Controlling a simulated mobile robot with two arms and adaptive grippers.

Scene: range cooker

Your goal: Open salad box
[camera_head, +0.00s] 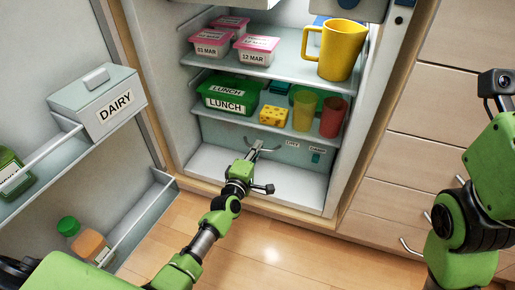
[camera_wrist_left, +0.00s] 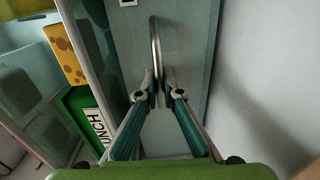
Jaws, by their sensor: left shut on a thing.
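The salad box (camera_head: 232,130) is a grey-green drawer front under the lower shelf of the open fridge. It appears pushed in, with small labels at its right. Its curved metal handle (camera_wrist_left: 156,38) stands out from the front panel (camera_wrist_left: 190,60) in the left wrist view. My left gripper (camera_head: 257,147) reaches into the fridge at the drawer front. Its fingertips (camera_wrist_left: 160,88) are closed around the handle, one on each side.
Above the drawer, a shelf holds a green lunch box (camera_head: 228,97), a cheese piece (camera_head: 273,115) and two cups (camera_head: 304,110). A yellow jug (camera_head: 342,50) and dated boxes stand higher. The open door at left carries a dairy box (camera_head: 98,100) and a bottle (camera_head: 85,242).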

